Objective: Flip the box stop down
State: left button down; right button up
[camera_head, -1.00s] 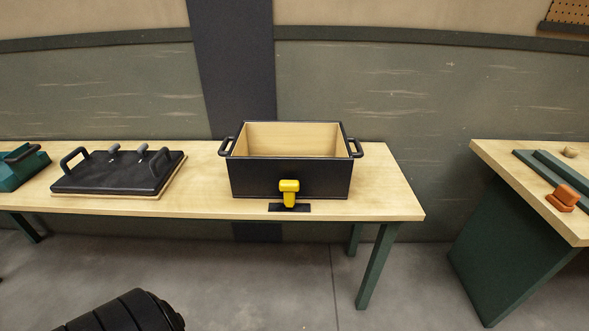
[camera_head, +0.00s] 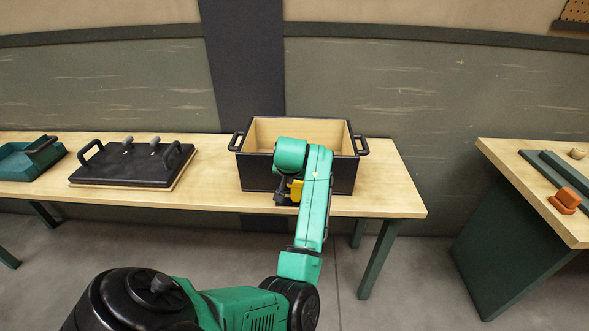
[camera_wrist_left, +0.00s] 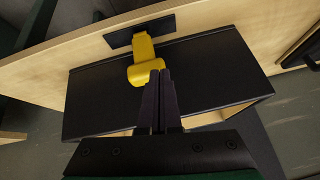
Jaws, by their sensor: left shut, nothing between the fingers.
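The black box (camera_head: 344,178) with a pale wood inside and two side handles stands open near the right end of the table. The yellow box stop (camera_head: 297,190) is upright at the box's front, partly hidden by my left arm. In the left wrist view the stop (camera_wrist_left: 143,58) rises from a dark base plate (camera_wrist_left: 122,34), its wide head in front of the box's front face. My left gripper (camera_head: 284,191) is shut and empty, close beside the stop. Its fingertips (camera_wrist_left: 160,74) appear at the head's edge; contact cannot be told. My right gripper is out of view.
A black lid-like panel (camera_head: 135,165) with handles lies left on the wooden table (camera_head: 215,190). A teal tray (camera_head: 28,160) is at the far left. A separate bench (camera_head: 510,160) at the right holds an orange block (camera_head: 565,199).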

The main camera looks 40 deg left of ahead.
pick_arm(q)
notch_tip(320, 180, up, 6)
jog(key=w+n+h, duration=0.1)
jog(key=shift+w+d+r+n, duration=0.25)
jog(key=shift+d+n, duration=0.05)
jog(key=shift+d, duration=0.05)
jog(key=shift+a, duration=0.1)
jog(key=p+x, duration=0.1)
jog(key=x, duration=0.9)
jog(key=shift+p, duration=0.4)
jog(key=shift+s+a+f, duration=0.1)
